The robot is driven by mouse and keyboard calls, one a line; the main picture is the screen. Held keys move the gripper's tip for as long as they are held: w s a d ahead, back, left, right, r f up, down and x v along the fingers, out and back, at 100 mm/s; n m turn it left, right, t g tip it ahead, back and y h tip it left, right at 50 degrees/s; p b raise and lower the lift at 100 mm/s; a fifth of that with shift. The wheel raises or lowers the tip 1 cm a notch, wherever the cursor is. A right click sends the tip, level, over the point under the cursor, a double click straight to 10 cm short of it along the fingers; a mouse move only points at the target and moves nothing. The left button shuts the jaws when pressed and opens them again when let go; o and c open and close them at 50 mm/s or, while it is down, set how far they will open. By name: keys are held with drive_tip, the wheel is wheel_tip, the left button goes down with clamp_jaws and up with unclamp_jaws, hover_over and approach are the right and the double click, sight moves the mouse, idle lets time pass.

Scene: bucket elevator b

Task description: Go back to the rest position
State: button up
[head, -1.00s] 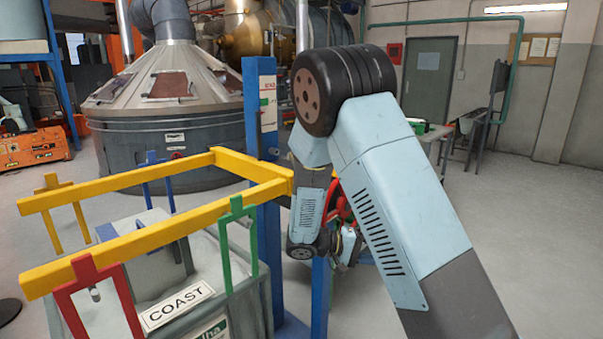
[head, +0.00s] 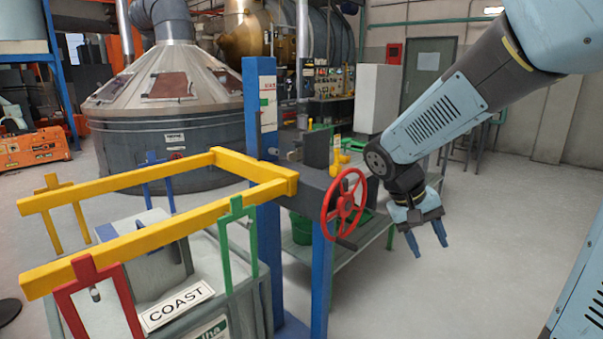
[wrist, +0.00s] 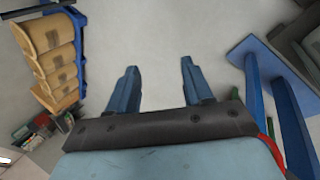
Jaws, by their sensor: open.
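My gripper (head: 428,245) hangs at the right of the head view, to the right of the red handwheel and apart from it. Its two blue fingers point down and are spread, with nothing between them. In the wrist view my gripper (wrist: 158,85) shows both fingers apart over bare grey floor. My arm comes in from the upper right of the head view and bends down to the gripper.
Floor at right is clear.

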drive_tip(key=s+a+r+t+y, duration=0.2)
drive_tip(key=s+r+t+y, duration=0.3)
drive_tip(key=s+r, duration=0.4)
drive_tip(key=shift+s+a+n+t, duration=0.15)
drive_tip(key=shift+s+n+t, duration=0.15)
drive_tip(key=shift+s+t, duration=0.65)
drive_tip(key=shift+s+g, duration=0.15)
drive_tip(key=shift+g, duration=0.1)
drive_tip(key=w+a+f+m+g+y, duration=0.4)
drive_tip(key=w+a+f+g+y, duration=0.25)
drive_tip(key=w+f, duration=0.2)
drive_tip(key=m+t+y, duration=0.9)
drive_tip(key=m+t, duration=0.9)
drive_tip(key=m, duration=0.8)
approach(340, 238)
drive_tip(key=shift+g, duration=0.25)
drive_tip(key=x, duration=0.6)
drive_tip(key=shift+w+a+r, duration=0.1)
drive_tip(key=shift+r, duration=0.25)
